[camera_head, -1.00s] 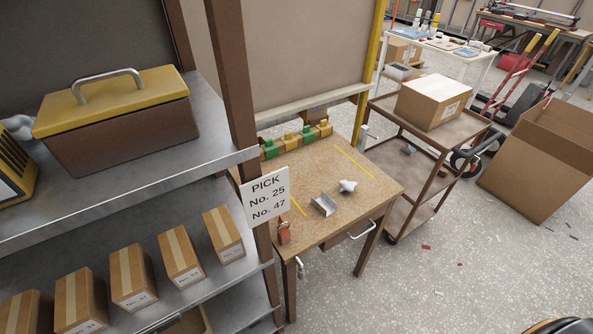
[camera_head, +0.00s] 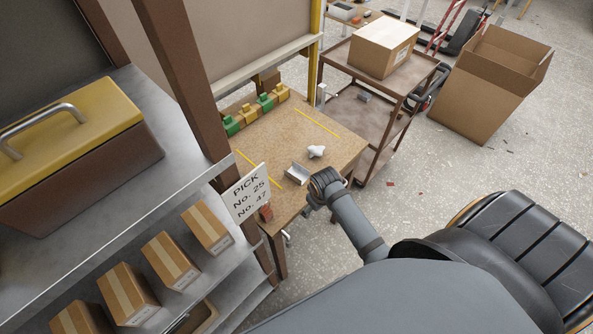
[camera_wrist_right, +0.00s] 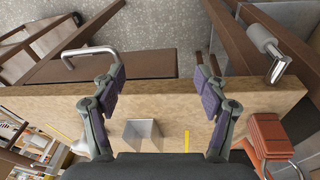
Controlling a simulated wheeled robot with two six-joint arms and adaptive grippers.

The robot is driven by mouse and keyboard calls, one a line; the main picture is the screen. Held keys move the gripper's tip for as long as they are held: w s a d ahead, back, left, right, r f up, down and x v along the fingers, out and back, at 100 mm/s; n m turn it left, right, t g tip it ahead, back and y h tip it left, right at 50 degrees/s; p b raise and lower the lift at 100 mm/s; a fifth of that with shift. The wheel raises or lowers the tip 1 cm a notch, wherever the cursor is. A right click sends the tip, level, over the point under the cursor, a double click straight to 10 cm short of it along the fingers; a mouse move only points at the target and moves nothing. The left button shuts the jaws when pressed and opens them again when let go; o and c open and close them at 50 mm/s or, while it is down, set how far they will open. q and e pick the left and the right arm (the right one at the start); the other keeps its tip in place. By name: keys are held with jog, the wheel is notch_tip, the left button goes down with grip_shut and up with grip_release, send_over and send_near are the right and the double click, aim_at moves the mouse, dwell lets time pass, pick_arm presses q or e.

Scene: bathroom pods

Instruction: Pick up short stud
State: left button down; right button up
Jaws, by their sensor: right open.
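The short stud looks to be the small grey metal channel (camera_head: 297,173) lying on the wooden worktable (camera_head: 270,145) near its front edge. It also shows in the right wrist view (camera_wrist_right: 141,130), below the gap between the fingers and partly cut off by my gripper's body. My right gripper (camera_head: 314,198) is at the table's front edge, close to the channel on its near side. In the wrist view my right gripper (camera_wrist_right: 160,82) has its fingers wide apart with nothing between them. My left gripper is not in view.
A white knobbed piece (camera_head: 316,151) lies just behind the channel. Green and yellow blocks (camera_head: 256,108) line the table's back. A reddish-brown item (camera_head: 266,213) is at the left front corner, near the PICK sign (camera_head: 247,193). A shelf post (camera_head: 185,75) stands left; a cart (camera_head: 365,110) stands right.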

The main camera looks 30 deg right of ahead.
notch_tip(320, 180, up, 5)
jog(key=w, duration=0.2)
notch_tip(320, 180, up, 8)
jog(key=n+g, duration=0.2)
jog(key=n, duration=0.1)
send_over(297, 175)
jog(key=shift+y, duration=0.4)
jog(key=f, duration=0.1)
jog(key=f+p, duration=0.1)
jog(key=f, duration=0.2)
jog(key=shift+s+a+f, duration=0.25)
jog(key=shift+s+f, duration=0.05)
jog(key=shift+s, duration=0.05)
jog(key=shift+w+d+f+p, duration=0.1)
jog(key=shift+w+f+p, duration=0.1)
jog(key=shift+f, duration=0.8)
jog(key=shift+w+d+f+p, duration=0.1)
jog(key=shift+f+p, duration=0.15)
jog(key=shift+f, duration=0.75)
jog(key=shift+w+d+f+p, duration=0.1)
jog(key=shift+f+p, duration=0.1)
jog(key=shift+f, duration=0.8)
jog(key=c, duration=1.3)
